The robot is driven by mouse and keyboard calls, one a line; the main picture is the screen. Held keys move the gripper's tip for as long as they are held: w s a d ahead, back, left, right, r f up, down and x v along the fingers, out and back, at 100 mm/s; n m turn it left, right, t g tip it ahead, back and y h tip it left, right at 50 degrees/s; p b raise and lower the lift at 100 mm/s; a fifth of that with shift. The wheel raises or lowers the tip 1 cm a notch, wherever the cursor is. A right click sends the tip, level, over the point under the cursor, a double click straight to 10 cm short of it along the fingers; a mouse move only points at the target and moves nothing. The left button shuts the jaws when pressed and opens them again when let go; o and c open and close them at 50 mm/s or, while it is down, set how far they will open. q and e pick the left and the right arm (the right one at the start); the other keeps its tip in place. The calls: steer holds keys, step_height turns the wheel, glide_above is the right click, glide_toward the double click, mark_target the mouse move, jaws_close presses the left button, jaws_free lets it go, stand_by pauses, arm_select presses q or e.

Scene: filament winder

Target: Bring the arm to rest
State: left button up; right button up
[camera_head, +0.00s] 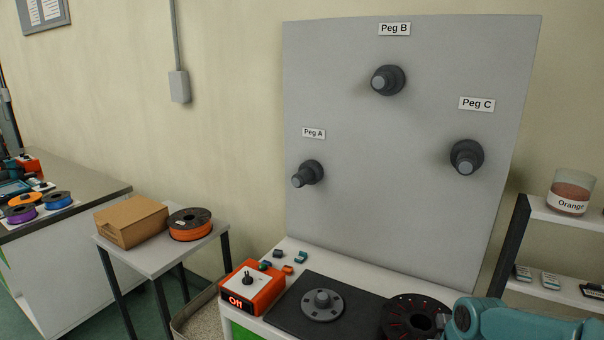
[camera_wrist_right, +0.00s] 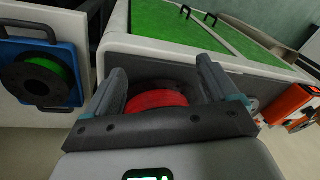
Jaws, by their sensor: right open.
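My right arm (camera_head: 515,318), teal, comes in at the lower right corner of the head view, low beside the bench. Its gripper (camera_wrist_right: 162,72) shows in the right wrist view with two dark fingers spread apart and nothing clamped between them. A red round thing (camera_wrist_right: 157,100) shows in the gap between the fingers, partly hidden by the gripper's body; I cannot tell how far off it is. My left gripper is in neither view.
A black spool with red (camera_head: 415,318) lies on the bench close to my right arm. A winder plate (camera_head: 322,305) and an orange switch box (camera_head: 250,289) reading "Off" are left of it. The pegboard (camera_head: 400,200) has three empty pegs. A shelf (camera_head: 560,213) stands right.

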steer(key=s+a+f+y, duration=0.1)
steer(key=s+a+f, duration=0.2)
steer(key=f, duration=0.3)
steer(key=s+a+f+g, duration=0.1)
steer(key=s+a+f, duration=0.1)
steer(key=a+f, duration=0.25)
steer(key=s+a+f+y, duration=0.1)
steer(key=s+a+f, duration=0.2)
steer(key=f, duration=0.3)
steer(key=s+a+f, duration=0.4)
steer(key=s+f, duration=0.2)
steer(key=s, duration=0.6)
steer(key=shift+s+a+f+m, duration=0.15)
steer(key=shift+a+f+m, duration=0.05)
steer(key=shift+f+m, duration=0.2)
steer(key=c, duration=0.8)
steer(key=shift+d, duration=0.1)
steer(key=shift+c, duration=0.2)
